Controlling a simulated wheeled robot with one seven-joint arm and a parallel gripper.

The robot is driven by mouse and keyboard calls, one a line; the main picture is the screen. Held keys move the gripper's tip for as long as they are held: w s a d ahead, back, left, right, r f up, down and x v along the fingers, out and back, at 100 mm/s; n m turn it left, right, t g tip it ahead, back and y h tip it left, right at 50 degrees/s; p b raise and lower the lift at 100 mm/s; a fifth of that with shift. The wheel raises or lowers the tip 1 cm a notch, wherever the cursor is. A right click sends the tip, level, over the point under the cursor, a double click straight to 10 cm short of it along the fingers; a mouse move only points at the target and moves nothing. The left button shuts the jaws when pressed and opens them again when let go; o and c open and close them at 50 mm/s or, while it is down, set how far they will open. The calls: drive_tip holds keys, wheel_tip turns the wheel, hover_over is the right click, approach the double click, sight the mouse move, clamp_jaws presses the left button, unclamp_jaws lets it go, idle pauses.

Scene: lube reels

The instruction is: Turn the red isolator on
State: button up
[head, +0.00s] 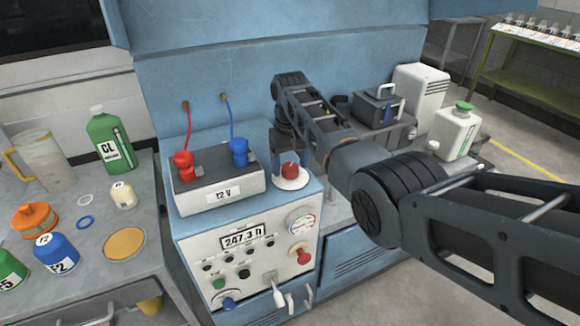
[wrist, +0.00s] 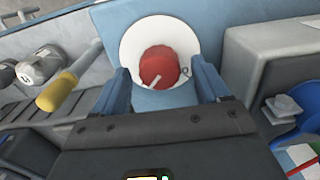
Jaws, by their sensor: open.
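The red isolator (head: 290,170) is a red knob on a white round plate on top of the blue machine. In the wrist view the red knob (wrist: 157,62) sits on its white plate (wrist: 128,46), with a white pointer line toward the lower left and a small mark to its right. My gripper (wrist: 160,78) is open, with one blue finger on each side of the knob and gaps between. In the head view my gripper (head: 288,150) hangs over the isolator from behind. Whether the fingertips reach down beside the knob is unclear.
A 12 V battery (head: 218,194) with red and blue clamps stands just left of the isolator. The machine's front panel (head: 245,240) has a 247.3 display, a gauge and a red knob (head: 301,254). A bench with bottles (head: 109,141) stands at left.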

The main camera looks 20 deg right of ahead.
sight(290, 166)
wheel_tip(290, 166, up, 6)
drive_tip(key=shift+r+b, duration=0.2)
drive_tip(key=shift+b, duration=0.1)
idle(0.4)
